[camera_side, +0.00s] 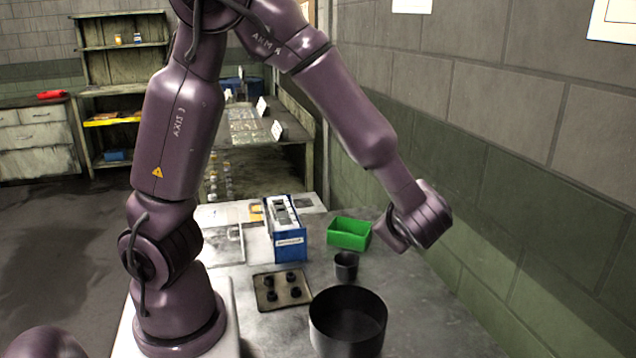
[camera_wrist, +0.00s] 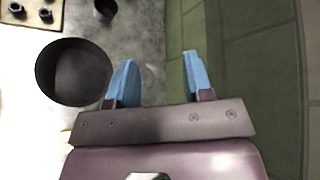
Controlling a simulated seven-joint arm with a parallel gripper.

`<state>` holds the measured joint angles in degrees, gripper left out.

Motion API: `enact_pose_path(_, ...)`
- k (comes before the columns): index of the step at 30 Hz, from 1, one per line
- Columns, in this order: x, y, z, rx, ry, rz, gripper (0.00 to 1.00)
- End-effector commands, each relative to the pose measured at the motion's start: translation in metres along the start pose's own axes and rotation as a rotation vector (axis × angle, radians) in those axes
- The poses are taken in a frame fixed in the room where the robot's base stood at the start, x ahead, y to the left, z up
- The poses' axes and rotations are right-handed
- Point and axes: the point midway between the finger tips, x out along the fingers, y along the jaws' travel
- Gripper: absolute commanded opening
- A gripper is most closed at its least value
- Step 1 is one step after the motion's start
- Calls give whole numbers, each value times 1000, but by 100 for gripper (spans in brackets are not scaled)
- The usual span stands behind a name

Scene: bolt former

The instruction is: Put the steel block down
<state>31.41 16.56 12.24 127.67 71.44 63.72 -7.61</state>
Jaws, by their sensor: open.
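My gripper (camera_wrist: 159,62) shows its two blue fingers spread wide in the wrist view. It is open, with nothing between the fingers. In the side view the end of my arm is raised above the right part of the grey worktable (camera_side: 430,315), and the fingers cannot be made out there. I cannot pick out a steel block in either view. A tan plate (camera_side: 283,290) with several dark round pieces lies on the table, away from my gripper; its corner also shows in the wrist view (camera_wrist: 32,22).
A large black bin (camera_side: 347,318) stands at the table's front, left of the fingers in the wrist view (camera_wrist: 72,72). A small black cup (camera_side: 346,266), a green tray (camera_side: 349,233) and a blue-and-white machine (camera_side: 288,240) stand behind. The wall (camera_side: 560,240) is close on the right.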

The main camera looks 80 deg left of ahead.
Motion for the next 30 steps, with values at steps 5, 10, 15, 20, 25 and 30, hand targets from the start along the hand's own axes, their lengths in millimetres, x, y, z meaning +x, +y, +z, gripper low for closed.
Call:
enact_pose_path(5,-18,27,62,-400,114,358,47)
enact_pose_path(10,-53,48,95,-767,278,618,47)
enact_pose_path(15,-90,56,112,-1064,456,773,47)
enact_pose_path(20,-111,56,118,-1216,562,834,47)
enact_pose_path(25,-117,56,119,-1254,592,853,47)
enact_pose_path(30,-117,56,119,-1252,591,853,47)
